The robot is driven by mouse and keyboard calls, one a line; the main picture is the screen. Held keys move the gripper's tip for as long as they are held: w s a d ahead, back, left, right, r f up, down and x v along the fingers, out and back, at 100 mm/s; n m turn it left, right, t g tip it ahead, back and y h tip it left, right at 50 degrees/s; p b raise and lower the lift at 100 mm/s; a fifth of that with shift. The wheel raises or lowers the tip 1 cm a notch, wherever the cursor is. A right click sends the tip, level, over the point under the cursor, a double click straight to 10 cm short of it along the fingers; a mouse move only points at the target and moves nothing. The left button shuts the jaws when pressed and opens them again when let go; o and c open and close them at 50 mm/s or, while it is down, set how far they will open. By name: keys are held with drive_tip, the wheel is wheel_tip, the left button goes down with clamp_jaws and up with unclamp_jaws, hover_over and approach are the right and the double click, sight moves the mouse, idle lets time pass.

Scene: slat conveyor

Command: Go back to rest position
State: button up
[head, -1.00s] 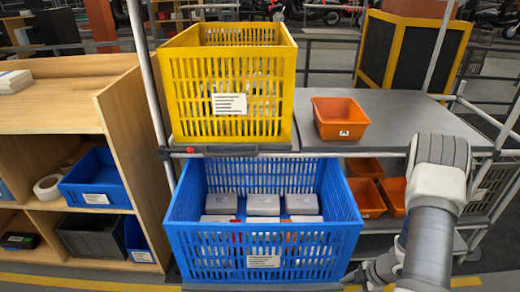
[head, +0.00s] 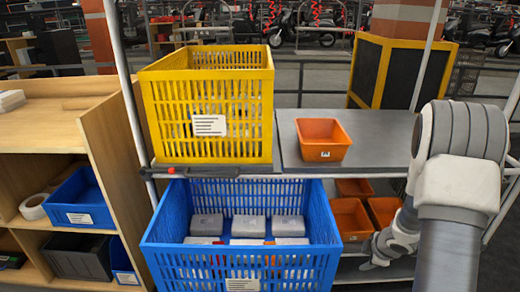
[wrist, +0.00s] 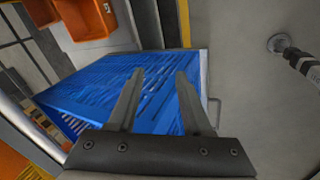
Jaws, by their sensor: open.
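My gripper (wrist: 158,98) shows in the wrist view with its two fingers spread apart and nothing between them. Beyond the fingers is the side of the blue crate (wrist: 120,90), apart from or near the fingertips; the gap is hard to judge. In the head view my arm rises at the right and bends down toward the lower shelf level, and the fingers are not clearly visible there. The blue crate (head: 240,262) stands on the lower level of the rack and holds several grey boxes (head: 248,226).
A yellow crate (head: 208,145) and an orange bin (head: 323,138) stand on the upper shelf (head: 385,130). More orange bins (head: 350,217) sit below, close to my arm. A wooden shelf unit (head: 105,130) with blue bins (head: 80,198) stands at the left.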

drive_tip(key=s+a+r+m+h, duration=0.1)
drive_tip(key=r+m, duration=0.2)
drive_tip(key=r, duration=0.5)
drive_tip(key=s+a+r+m+t+h, duration=0.1)
drive_tip(key=s+r+m+h, duration=0.15)
drive_tip(key=r, duration=0.55)
drive_tip(key=s+a+r+m+h, duration=0.1)
drive_tip(key=r+m, duration=0.2)
drive_tip(key=r, duration=0.5)
drive_tip(key=s+a+r+m+y, duration=0.2)
drive_tip(key=s+a+r+m, duration=0.15)
drive_tip(key=s+a, duration=0.5)
drive_tip(key=s+a+r+m+y, duration=0.2)
drive_tip(key=s+a+r+m, duration=0.3)
drive_tip(key=s, duration=0.6)
wheel_tip(320, 180, up, 14)
drive_tip(key=n+p, duration=0.2)
drive_tip(key=p, duration=1.3)
drive_tip(key=shift+w+a+g+p, duration=0.25)
drive_tip(key=shift+a+g+p, duration=0.05)
drive_tip(key=shift+a, duration=0.05)
